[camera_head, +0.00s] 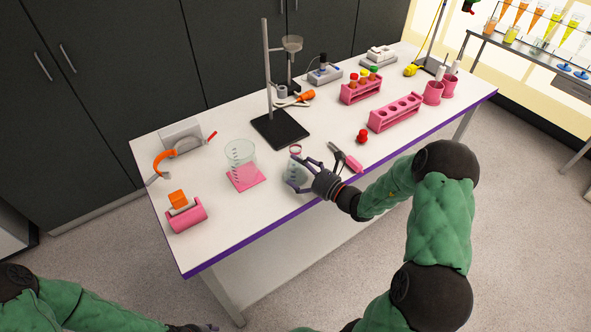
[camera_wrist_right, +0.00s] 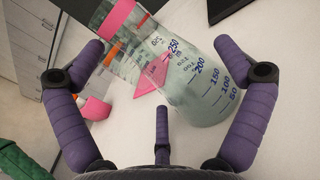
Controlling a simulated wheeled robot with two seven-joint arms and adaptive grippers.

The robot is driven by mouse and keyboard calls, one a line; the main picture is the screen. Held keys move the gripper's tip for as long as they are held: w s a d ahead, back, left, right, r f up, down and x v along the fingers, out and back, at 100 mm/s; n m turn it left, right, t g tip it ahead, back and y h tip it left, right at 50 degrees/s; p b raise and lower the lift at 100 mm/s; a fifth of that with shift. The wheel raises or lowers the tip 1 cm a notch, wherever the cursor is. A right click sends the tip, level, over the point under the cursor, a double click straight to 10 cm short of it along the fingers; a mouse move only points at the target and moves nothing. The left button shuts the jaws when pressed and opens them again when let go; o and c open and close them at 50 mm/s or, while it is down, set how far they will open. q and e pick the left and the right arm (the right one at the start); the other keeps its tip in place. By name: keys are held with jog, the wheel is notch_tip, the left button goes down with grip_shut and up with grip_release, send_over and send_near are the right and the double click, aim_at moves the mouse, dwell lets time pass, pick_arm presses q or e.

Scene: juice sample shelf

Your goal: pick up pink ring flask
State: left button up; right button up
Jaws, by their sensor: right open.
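The pink ring flask (camera_head: 294,171) is a clear conical flask with a pink ring at its neck, standing near the table's front edge. In the right wrist view the flask (camera_wrist_right: 200,88) shows blue volume marks, with its pink ring (camera_wrist_right: 117,17) at the upper left. My right gripper (camera_head: 305,177) is open, with its fingers around the flask's body. In the wrist view the right gripper's purple fingers (camera_wrist_right: 160,50) spread to either side of the flask; I cannot tell whether they touch it. My left gripper (camera_head: 203,328) barely shows at the bottom edge; its jaws are unclear.
A pink-handled tool (camera_head: 346,158) lies close on the right. A black stand (camera_head: 279,129) is behind. A pink holder (camera_head: 187,216) sits at the left; pink racks (camera_head: 395,113) stand to the right.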

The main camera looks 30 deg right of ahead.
jog(key=c, duration=1.5)
jog(key=shift+r, duration=0.1)
